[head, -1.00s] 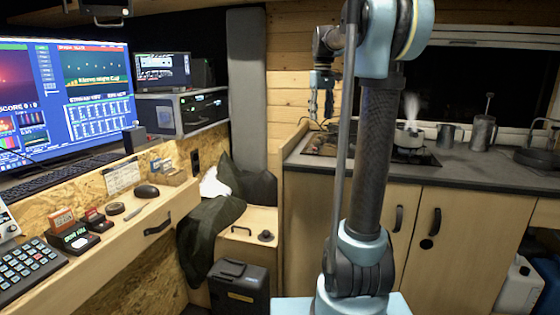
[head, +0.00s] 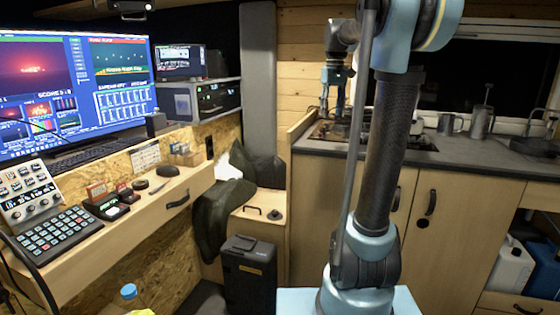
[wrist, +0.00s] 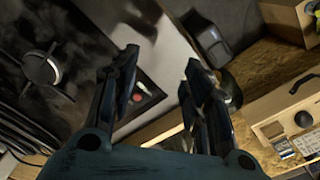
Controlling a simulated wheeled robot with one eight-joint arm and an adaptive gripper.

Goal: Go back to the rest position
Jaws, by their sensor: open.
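My gripper (head: 336,106) hangs fingers-down above the left end of the kitchen counter (head: 460,150), near the hob. In the wrist view my gripper (wrist: 160,78) has its two dark fingers spread apart, with nothing held between them. A hob burner (wrist: 42,70) shows left of the fingers, and a small red spot lies on a dark patch beyond the gap. My arm stands upright in the middle of the head view, hiding part of the counter.
A desk with a monitor (head: 75,90), keyboard and button pad (head: 55,233) stands at left. A dark box (head: 248,275) is on the floor between desk and cabinets. Metal jugs (head: 481,122) stand on the counter. A bottle with a blue cap (head: 129,292) is at the lower left.

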